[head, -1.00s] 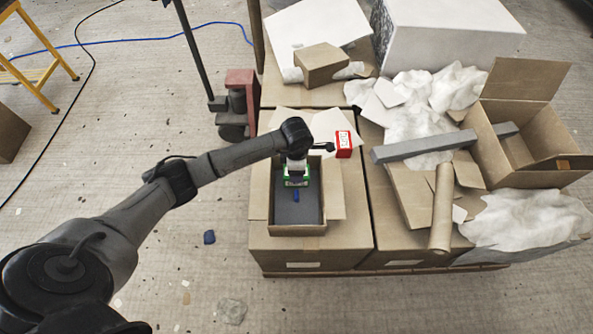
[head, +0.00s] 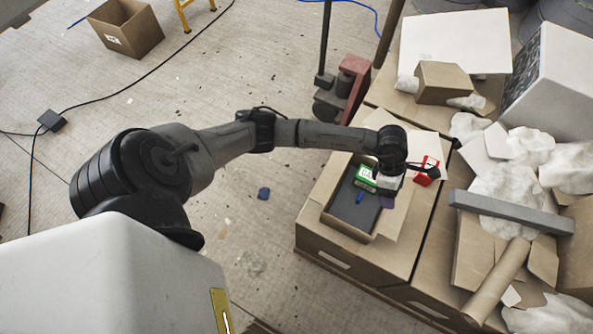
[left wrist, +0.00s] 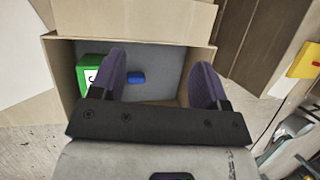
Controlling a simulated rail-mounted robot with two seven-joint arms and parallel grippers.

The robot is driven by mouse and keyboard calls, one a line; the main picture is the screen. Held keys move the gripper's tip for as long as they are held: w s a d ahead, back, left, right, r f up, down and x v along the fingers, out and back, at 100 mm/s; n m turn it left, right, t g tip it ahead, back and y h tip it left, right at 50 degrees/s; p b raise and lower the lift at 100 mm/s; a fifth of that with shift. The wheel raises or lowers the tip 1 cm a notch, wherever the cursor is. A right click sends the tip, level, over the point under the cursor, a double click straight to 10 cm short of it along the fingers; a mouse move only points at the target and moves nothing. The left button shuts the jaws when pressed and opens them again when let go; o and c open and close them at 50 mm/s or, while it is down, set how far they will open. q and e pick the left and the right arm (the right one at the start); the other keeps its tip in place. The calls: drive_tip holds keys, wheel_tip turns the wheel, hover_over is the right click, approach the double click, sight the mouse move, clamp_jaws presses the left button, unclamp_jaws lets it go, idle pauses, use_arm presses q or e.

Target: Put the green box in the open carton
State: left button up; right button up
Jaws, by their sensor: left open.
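The green box (head: 366,176) with a white label lies inside a small open carton (head: 345,222) with a dark grey floor. In the left wrist view the green box (left wrist: 93,74) is at the left end of the carton (left wrist: 197,48), partly hidden by a finger. My left gripper (head: 387,201) is over the carton, just right of the green box. In the left wrist view its purple fingers (left wrist: 161,78) are apart with nothing held between them. My right gripper is not in view.
A small blue item (head: 360,197) lies in the carton. A red box (head: 426,171) is beside it on the right. A grey bar (head: 510,212), a cardboard tube (head: 497,280) and white wrapping crowd the right. Another open box (head: 125,28) stands on the floor.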

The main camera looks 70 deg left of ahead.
use_arm(q)
drive_tip(key=s+d+r+n+t+h, duration=0.1)
drive_tip(key=d+r+h, duration=0.1)
drive_tip(key=d+h, duration=0.25)
drive_tip(key=s+d+r+n+t+h, duration=0.1)
drive_tip(key=s+d+r+h, duration=0.15)
drive_tip(key=d, duration=0.35)
wheel_tip(320, 180, up, 8)
drive_tip(key=d+n+t+h, duration=0.2)
drive_tip(key=n+t+h, duration=0.2)
drive_tip(key=n+t, duration=0.6)
drive_tip(key=s+a+f+n+t+y, duration=0.1)
drive_tip(key=s+a+f+n+y, duration=0.1)
drive_tip(key=a+n+y, duration=0.5)
drive_tip(key=s+a+f+n+y, duration=0.15)
drive_tip(key=n+y, duration=0.35)
drive_tip(key=n, duration=0.5)
drive_tip(key=s+a+f+n+t+y, duration=0.1)
drive_tip(key=s+a+f+n+y, duration=0.3)
drive_tip(key=n, duration=0.5)
drive_tip(key=s+f+n+g, duration=0.2)
drive_tip(key=s+f+g, duration=0.2)
drive_tip(key=s, duration=0.5)
drive_tip(key=s+f+n+g, duration=0.3)
drive_tip(key=s+g, duration=0.4)
drive_tip(key=s, duration=0.1)
drive_tip(key=shift+s+d+f+n+g, duration=0.3)
drive_tip(key=shift+s+d+f, duration=0.1)
drive_tip(key=shift+d, duration=0.05)
